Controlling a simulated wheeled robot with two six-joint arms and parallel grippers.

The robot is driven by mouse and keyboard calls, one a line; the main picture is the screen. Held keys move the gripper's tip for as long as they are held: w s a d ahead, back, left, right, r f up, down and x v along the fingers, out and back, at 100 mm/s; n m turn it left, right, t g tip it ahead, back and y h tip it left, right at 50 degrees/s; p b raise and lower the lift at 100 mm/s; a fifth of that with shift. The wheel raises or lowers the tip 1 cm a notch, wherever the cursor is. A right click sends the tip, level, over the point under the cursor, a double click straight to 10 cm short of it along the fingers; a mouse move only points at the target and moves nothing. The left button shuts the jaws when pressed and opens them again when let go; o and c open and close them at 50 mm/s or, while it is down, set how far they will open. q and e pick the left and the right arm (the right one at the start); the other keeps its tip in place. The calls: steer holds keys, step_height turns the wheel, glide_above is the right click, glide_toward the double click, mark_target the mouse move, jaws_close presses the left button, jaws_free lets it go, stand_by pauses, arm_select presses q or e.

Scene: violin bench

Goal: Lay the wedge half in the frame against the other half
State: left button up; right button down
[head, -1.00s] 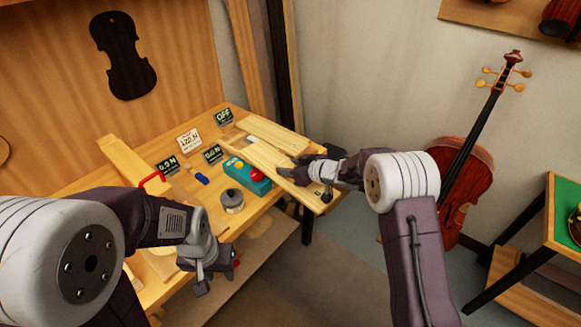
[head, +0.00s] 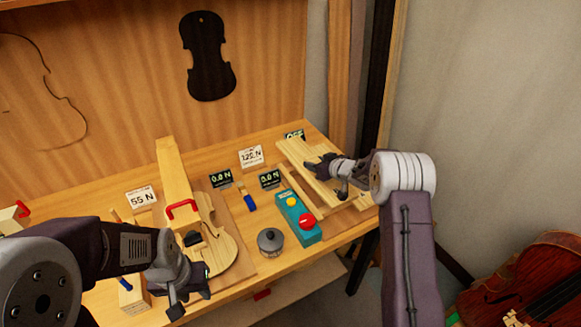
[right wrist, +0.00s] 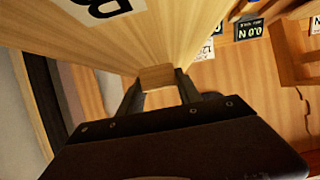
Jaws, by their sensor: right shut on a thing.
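My right gripper (head: 318,168) is shut on a pale wooden wedge half (head: 296,153) at the right end of the bench. In the right wrist view the wedge half (right wrist: 157,75) sits between the two fingers, and its long faces run away from them. A printed letter shows near the top of that view. The wooden frame (head: 345,203) lies under and around the held piece. The gripper and held piece hide much of its inside, so I cannot tell the other half apart. My left gripper (head: 190,288) hangs near the bench's front edge; its jaws are unclear.
A teal box (head: 297,218) with yellow and red buttons and a round dark-lidded tin (head: 270,241) stand left of the frame. A violin body (head: 217,235) with a red-handled clamp (head: 183,208) lies further left. Small displays (head: 270,179) stand behind. A violin (head: 540,285) is at lower right.

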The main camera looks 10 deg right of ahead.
steer(key=shift+w+d, duration=0.15)
steer(key=shift+d, duration=0.45)
steer(key=shift+w+d+f, duration=0.15)
steer(key=shift+w+f, duration=0.05)
steer(key=shift+s+f+b, duration=0.15)
steer(key=shift+f+b, duration=0.45)
steer(key=shift+b, duration=0.25)
step_height(320, 180, down, 5)
steer(key=b, duration=0.4)
steer(key=shift+r+b, duration=0.2)
steer(key=shift+b, duration=0.2)
steer(key=shift+f+b, duration=0.45)
steer(key=shift+f, duration=0.35)
steer(key=shift+f, duration=0.1)
steer(key=shift+w+d+p, duration=0.25)
steer(key=shift+d+p, duration=0.3)
steer(key=shift+p, duration=0.45)
